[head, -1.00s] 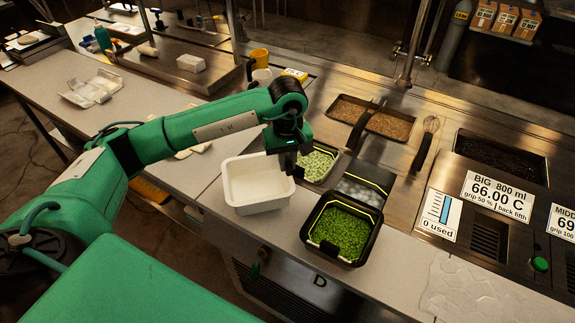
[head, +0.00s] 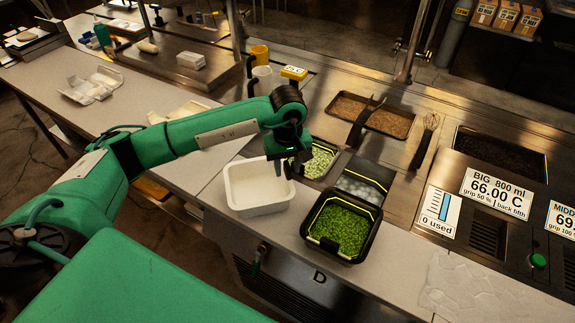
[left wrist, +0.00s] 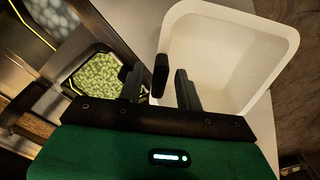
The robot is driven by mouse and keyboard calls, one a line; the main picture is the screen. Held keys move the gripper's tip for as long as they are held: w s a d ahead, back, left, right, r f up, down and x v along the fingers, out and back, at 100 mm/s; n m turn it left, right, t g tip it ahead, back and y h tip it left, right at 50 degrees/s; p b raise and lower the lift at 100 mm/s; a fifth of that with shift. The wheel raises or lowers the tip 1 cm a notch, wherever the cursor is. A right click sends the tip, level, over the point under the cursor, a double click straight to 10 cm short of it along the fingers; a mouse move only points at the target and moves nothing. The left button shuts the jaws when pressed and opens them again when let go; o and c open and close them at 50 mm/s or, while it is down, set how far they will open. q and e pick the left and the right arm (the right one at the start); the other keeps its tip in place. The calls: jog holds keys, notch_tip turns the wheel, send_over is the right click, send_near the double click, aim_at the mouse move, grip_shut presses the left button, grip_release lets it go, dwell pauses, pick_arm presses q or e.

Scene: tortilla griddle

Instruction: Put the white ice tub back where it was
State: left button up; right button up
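The white tub (head: 248,205) stands upright on the pale counter, left of the black tub of green bits. It looks empty inside. My left gripper (head: 289,168) is at the tub's right side, pointing down at its rim. In the left wrist view the tub (left wrist: 225,45) shows at upper right. There the two fingers of my left gripper (left wrist: 159,92) are apart, with a dark upright tab (left wrist: 160,75) at the tub's wall showing between them. I cannot tell if either finger touches it. My right gripper is not in view.
The black tub (head: 316,243) of chopped greens stands close on the right. Behind are a pale green-filled pan (head: 319,161), a well of whitish pieces (head: 358,187) and brown-filled pans (head: 388,122). A whisk (head: 424,140) lies nearby. The counter left of the white tub is partly clear.

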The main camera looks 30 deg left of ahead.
pick_arm(q)
jog(key=shift+r, duration=0.25)
notch_tip(320, 180, up, 12)
jog(key=b, duration=0.4)
jog(key=shift+f, duration=0.15)
